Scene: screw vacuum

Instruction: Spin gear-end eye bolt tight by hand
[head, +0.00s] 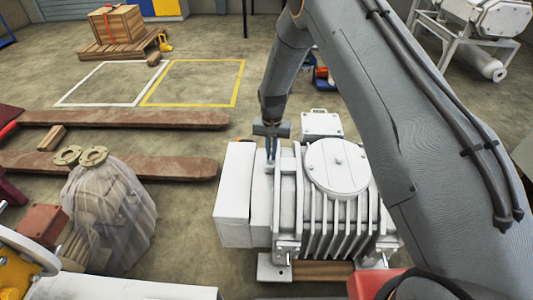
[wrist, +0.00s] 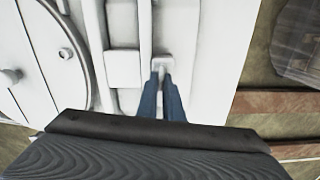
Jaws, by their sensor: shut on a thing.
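The white screw vacuum pump (head: 338,205) stands in the middle of the head view, with a ribbed body and a round cover on top. My gripper (head: 270,160) points down at the pump's gear end, at the left part of the housing. In the wrist view my gripper (wrist: 162,80) has its two blue-grey fingers close together on the eye bolt (wrist: 160,64), a small pale piece at a raised boss on the white housing. The fingers hide most of the bolt, so I cannot tell how far it sits in its hole.
Brown forks (head: 110,165) lie on the floor at left, beside a plastic-wrapped bundle (head: 108,215). A wooden crate (head: 115,24) sits on a pallet at the back left. White and yellow floor outlines (head: 192,83) enclose bare floor. A white frame stands at the upper right.

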